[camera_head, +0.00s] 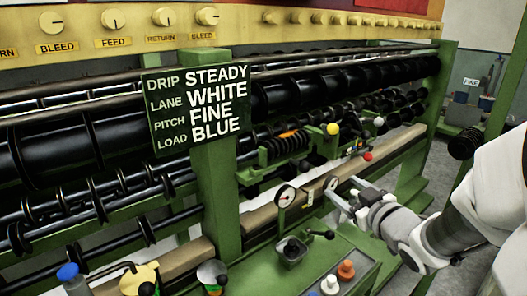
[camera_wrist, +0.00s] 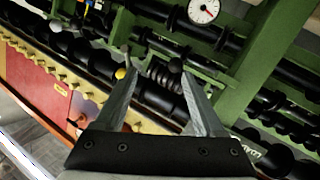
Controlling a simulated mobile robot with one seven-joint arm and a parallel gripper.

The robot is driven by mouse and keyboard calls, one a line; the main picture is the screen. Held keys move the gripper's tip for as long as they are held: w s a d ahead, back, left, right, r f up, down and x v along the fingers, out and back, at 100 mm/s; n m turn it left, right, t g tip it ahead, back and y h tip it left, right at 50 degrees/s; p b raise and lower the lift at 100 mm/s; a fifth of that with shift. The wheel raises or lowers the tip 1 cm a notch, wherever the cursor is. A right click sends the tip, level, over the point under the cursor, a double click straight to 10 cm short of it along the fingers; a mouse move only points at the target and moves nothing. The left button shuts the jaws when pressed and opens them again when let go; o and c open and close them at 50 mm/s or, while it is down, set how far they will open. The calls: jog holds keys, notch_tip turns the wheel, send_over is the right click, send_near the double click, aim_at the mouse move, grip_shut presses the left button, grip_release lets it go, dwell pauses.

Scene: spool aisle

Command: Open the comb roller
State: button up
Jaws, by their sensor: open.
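A ridged black-and-orange roller (camera_head: 285,144) sits in a green bracket on the spool frame, right of the sign; I take it for the comb roller. A yellow ball knob (camera_head: 333,129) stands at its right. My gripper (camera_head: 338,190) is open and empty, in front of the wooden rail, below and right of the roller. In the wrist view, my fingers (camera_wrist: 158,78) frame a ridged dark roller (camera_wrist: 162,78) beyond them, apart from it as far as I can tell. The yellow knob (camera_wrist: 120,73) shows just outside the left finger.
A green post with a sign (camera_head: 197,105) stands left of the roller. A dial gauge (camera_head: 285,195) stands left of my gripper. A red knob (camera_head: 367,156) and a white knob (camera_head: 378,121) are nearby. Long black rollers fill the back.

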aim_at(308, 170)
jog(key=w+a+y, duration=0.1)
jog(key=w+a, duration=0.1)
jog(key=w, duration=0.2)
jog(key=w+a+y, duration=0.2)
jog(key=w, duration=0.2)
jog(key=w+a+f+n+t+y+b, duration=0.1)
jog(key=w+a, duration=0.2)
jog(key=w, duration=0.1)
jog(key=shift+w+f, duration=0.1)
dwell(0.4)
grip_shut()
dwell(1.3)
